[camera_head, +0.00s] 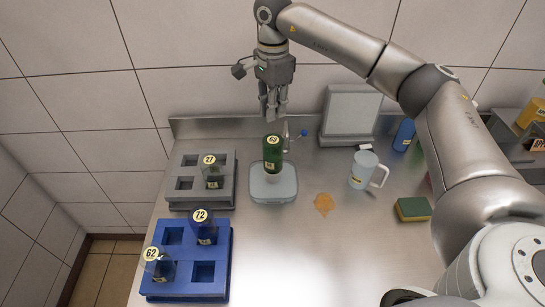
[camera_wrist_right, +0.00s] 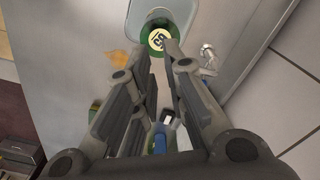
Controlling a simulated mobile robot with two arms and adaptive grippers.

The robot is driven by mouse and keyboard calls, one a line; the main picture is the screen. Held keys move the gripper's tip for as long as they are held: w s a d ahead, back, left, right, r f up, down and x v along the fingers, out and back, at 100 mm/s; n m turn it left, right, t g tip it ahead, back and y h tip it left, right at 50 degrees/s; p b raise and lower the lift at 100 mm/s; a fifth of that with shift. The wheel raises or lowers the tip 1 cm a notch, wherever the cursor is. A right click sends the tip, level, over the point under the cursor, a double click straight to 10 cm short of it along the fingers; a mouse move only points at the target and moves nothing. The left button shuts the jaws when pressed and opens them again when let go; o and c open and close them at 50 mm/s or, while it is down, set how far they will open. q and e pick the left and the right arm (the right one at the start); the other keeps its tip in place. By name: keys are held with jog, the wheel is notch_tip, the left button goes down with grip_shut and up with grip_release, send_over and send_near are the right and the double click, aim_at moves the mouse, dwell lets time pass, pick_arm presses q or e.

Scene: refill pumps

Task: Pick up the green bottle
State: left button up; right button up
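The green bottle (camera_head: 272,158) stands upright in or on a pale translucent tray (camera_head: 284,192) on the steel counter. A round pale numbered label is on its top. My right gripper (camera_head: 271,117) points down above and just behind the bottle in the head view, and looks apart from it. In the right wrist view the bottle (camera_wrist_right: 160,40) is at the top, beyond the open fingers of the right gripper (camera_wrist_right: 164,62), with nothing between them. My left gripper is not in view.
A grey rack (camera_head: 183,198) and a blue rack (camera_head: 219,252) with dark numbered bottles stand on the left. A mug (camera_head: 362,168), an orange spill (camera_head: 323,204), a sponge (camera_head: 413,210) and a grey stand (camera_head: 350,112) are to the right. A thin tap-like fixture (camera_head: 287,135) stands close behind the bottle.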

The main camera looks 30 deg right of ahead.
aim_at(274, 141)
jog(key=o, duration=1.3)
jog(key=shift+n, duration=0.3)
notch_tip(274, 141, down, 6)
jog(key=b, duration=0.7)
jog(key=shift+s+r, duration=0.15)
jog(key=shift+r, duration=0.05)
notch_tip(274, 141, down, 5)
jog(key=shift+s+r+p, duration=0.1)
jog(key=shift+p, duration=0.55)
jog(key=shift+f+p, duration=0.45)
jog(key=shift+f, duration=0.15)
jog(key=f, duration=0.1)
jog(key=f+p, duration=0.1)
jog(key=f, duration=0.1)
jog(key=shift+w+a+f+p, duration=0.1)
jog(key=shift+w+f+p, duration=0.1)
jog(key=shift+w+p, duration=0.1)
jog(key=shift+f, duration=0.5)
